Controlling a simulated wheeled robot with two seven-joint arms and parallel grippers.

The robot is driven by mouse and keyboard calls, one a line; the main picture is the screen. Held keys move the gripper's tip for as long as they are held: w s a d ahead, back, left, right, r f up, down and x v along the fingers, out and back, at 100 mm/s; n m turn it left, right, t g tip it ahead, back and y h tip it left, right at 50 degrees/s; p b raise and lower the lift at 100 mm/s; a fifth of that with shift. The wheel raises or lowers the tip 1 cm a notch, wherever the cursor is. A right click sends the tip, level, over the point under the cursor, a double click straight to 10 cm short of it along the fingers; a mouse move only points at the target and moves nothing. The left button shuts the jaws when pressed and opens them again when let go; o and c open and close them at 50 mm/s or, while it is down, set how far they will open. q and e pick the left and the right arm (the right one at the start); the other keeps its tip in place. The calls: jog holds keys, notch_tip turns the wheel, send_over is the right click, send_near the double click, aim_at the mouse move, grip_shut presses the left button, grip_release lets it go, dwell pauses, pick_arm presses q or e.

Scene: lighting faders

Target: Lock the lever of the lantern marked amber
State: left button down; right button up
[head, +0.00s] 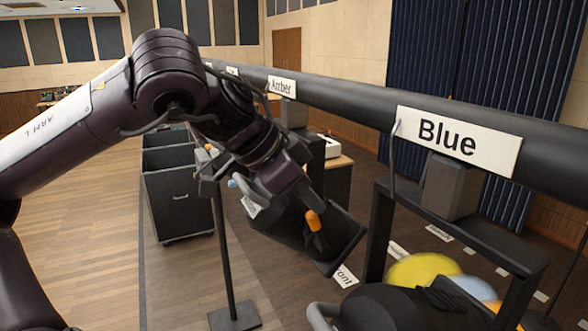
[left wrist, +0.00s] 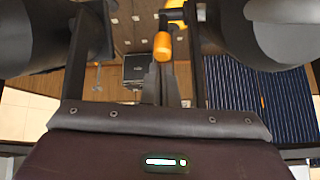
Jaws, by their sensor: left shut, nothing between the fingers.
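The sign reading Amber (head: 282,86) hangs on the long dark bar. Below it, partly hidden by my left arm, is a dark lantern (head: 340,243), tilted downward. An orange-tipped lever (head: 312,220) shows against the lantern. My left gripper (head: 308,203) is shut and empty, close to the lever; I cannot tell whether they touch. In the left wrist view the closed fingers (left wrist: 160,84) point toward an orange lever handle (left wrist: 162,46) just beyond them. My right gripper is not in view.
A sign reading Blue (head: 447,138) hangs nearer, above a lantern yoke (head: 376,235). The bar (head: 350,100) runs across above the lanterns. A stand (head: 228,255) and a dark wheeled bin (head: 180,205) are at left. Open wooden floor (head: 80,230) lies further left.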

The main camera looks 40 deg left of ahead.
pick_arm(q)
jog(key=shift+p+x, duration=0.3)
jog(key=shift+x, duration=0.55)
jog(key=shift+w+d+f, duration=0.2)
jog(key=shift+w+f, duration=0.05)
jog(key=shift+f, duration=0.05)
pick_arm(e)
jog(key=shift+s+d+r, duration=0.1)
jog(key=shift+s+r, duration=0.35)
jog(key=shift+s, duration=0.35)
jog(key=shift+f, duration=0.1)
